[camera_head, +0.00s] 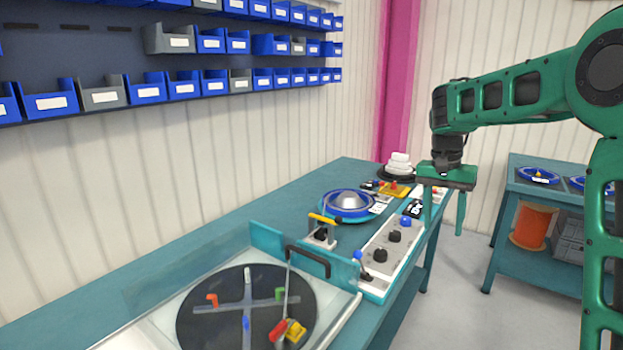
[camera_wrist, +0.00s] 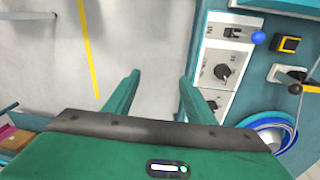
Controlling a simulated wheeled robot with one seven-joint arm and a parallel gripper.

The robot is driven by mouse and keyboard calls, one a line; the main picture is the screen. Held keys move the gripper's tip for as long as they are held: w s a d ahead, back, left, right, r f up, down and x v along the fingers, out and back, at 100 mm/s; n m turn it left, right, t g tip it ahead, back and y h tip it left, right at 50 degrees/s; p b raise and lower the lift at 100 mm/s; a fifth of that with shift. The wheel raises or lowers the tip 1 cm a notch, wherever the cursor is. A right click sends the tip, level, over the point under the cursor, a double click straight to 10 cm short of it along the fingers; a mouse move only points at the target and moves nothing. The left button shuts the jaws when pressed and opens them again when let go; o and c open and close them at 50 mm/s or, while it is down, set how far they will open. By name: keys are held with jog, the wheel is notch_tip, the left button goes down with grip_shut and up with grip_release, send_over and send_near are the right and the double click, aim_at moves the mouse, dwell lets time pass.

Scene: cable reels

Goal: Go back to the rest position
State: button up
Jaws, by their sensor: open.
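My gripper (camera_head: 443,210) is the green end of my arm. In the head view it hangs with its fingers pointing down, beside the right edge of the teal workbench (camera_head: 310,190). In the wrist view my gripper (camera_wrist: 158,95) has its two fingers spread apart, with nothing between them. Below the fingers there is grey floor (camera_wrist: 130,40), with the bench edge just to the right. My gripper is open and holds nothing.
The bench carries a control panel (camera_head: 392,245) with black knobs, a blue reel (camera_head: 348,204) and a round dark turntable (camera_head: 215,318) under a clear cover. A second table (camera_head: 525,192) with reels stands at the right. Bins (camera_head: 150,88) line the wall.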

jog(key=s+d+r, duration=0.1)
jog(key=s+d, duration=0.5)
jog(key=s, duration=0.6)
jog(key=s+f, duration=0.3)
jog(key=s, duration=1)
jog(key=s+d+f+n+y, duration=0.1)
jog(key=s+f, duration=0.3)
jog(key=s, duration=0.9)
jog(key=shift+n+y, duration=0.3)
jog(key=shift+f, duration=0.1)
jog(key=shift+w+f, duration=0.25)
jog(key=shift+w, duration=0.35)
